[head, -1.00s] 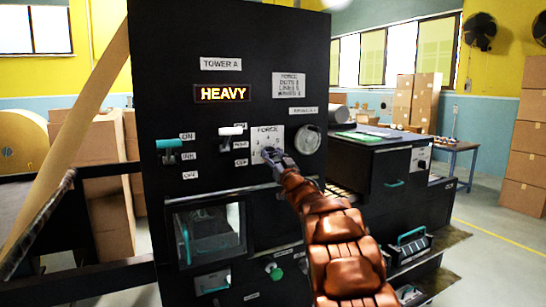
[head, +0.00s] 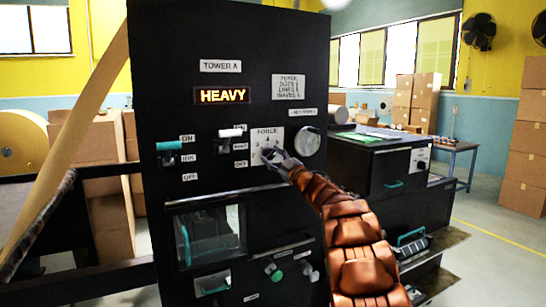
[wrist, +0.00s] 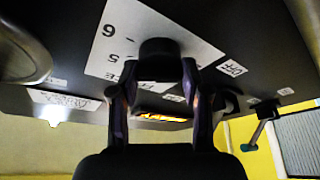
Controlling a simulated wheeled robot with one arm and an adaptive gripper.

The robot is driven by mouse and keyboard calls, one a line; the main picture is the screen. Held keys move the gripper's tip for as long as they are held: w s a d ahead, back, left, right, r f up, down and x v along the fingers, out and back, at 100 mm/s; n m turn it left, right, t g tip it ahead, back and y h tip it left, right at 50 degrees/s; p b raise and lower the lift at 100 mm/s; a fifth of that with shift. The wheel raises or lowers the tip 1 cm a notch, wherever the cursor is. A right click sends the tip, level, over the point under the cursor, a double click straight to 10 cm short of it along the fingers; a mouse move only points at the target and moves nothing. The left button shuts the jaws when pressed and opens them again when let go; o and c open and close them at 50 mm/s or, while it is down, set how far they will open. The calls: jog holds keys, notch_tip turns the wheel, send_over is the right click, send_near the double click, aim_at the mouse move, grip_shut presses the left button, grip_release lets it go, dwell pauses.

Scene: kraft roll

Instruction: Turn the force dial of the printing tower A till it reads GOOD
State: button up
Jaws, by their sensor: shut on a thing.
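Tower A is a black cabinet (head: 290,48) with a lit display (head: 222,95) that reads HEAVY in orange. Below and right of it is the white FORCE plate (head: 268,133), with small numbers on it. My gripper (head: 271,154) is at this plate, shut on the force dial. In the wrist view the dark round dial (wrist: 158,48) sits between the two fingertips, in front of the white plate. The gripper hides most of the dial in the head view, and I cannot read its pointer.
Left of the plate are a white-handled switch (head: 231,133) and a teal-handled switch (head: 169,146). A round grey knob (head: 309,141) is close on the right. A notice plate (head: 289,87) is above. Brown paper runs slanting at the left.

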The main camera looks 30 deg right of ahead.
jog(key=shift+n+g+y, duration=0.3)
jog(key=shift+n, duration=0.9)
jog(key=o, duration=1.1)
jog(key=shift+o, duration=0.2)
jog(key=shift+s+d, duration=0.1)
jog(key=shift+s, duration=0.05)
jog(key=v, duration=1.1)
jog(key=shift+s, duration=0.35)
jog(key=shift+d+f, duration=0.1)
